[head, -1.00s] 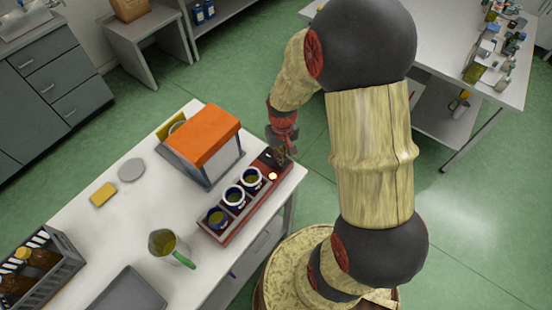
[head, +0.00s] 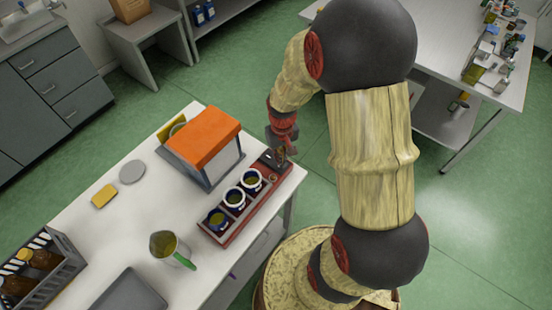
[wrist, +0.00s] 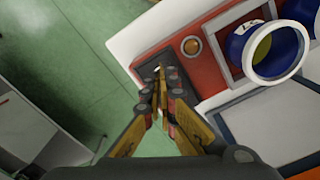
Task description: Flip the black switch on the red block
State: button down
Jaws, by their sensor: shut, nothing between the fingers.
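The red block (head: 258,202) lies along the right edge of the white bench and holds three dark blue cups with yellow-green liquid. Its black switch area (wrist: 147,65) is at the far end, a dark panel in the wrist view. A small round lamp (wrist: 191,46) beside it is dull amber and looks unlit. My gripper (wrist: 160,88) is shut and empty, its fingertips over the dark panel. The fingers cover much of the switch, so I cannot tell its position or whether they touch it. In the head view my gripper (head: 282,152) is at the same end.
An orange-topped box (head: 203,138) stands close behind the block. A jug with a green handle (head: 168,246), a grey tray (head: 127,291) and a bottle crate (head: 62,272) are nearer. Open green floor lies beyond the bench end.

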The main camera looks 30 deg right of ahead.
notch_tip(320, 180, up, 5)
jog(key=p, duration=0.3)
jog(key=shift+r+p, duration=0.2)
jog(key=shift+p, duration=0.15)
dwell(0.4)
